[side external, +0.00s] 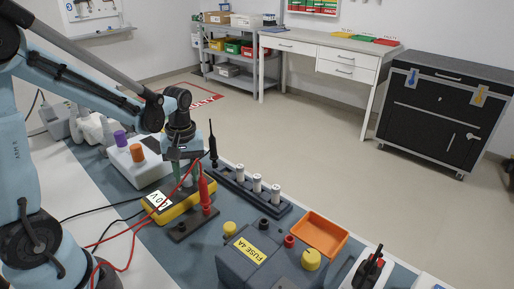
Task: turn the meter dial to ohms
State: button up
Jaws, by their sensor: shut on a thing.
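The yellow meter (181,209) lies on the grey-blue bench mat, left of centre in the side external view. A white plate with black letters (158,200) shows at its left end. My gripper (181,178) points down over the meter's upper face, with its fingers shut at the dial. The dial is hidden by the fingers and the red lead, so I cannot read its setting.
A red probe (204,188) stands upright close right of my gripper, in a dark holder (193,225). Red and black leads cross the bench. A black probe (212,146), fuse rack (253,192), fuse box (255,258) and orange tray (320,234) stand nearby.

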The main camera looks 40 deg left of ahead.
aim_at(188, 178)
jog(key=m, duration=0.5)
jog(key=shift+m, duration=0.3)
jog(key=m, duration=0.5)
jog(key=shift+t, duration=0.3)
jog(key=shift+m, duration=0.3)
jog(key=o, duration=1.1)
jog(key=shift+c, duration=0.2)
notch_tip(188, 178, up, 12)
jog(key=shift+d, duration=0.3)
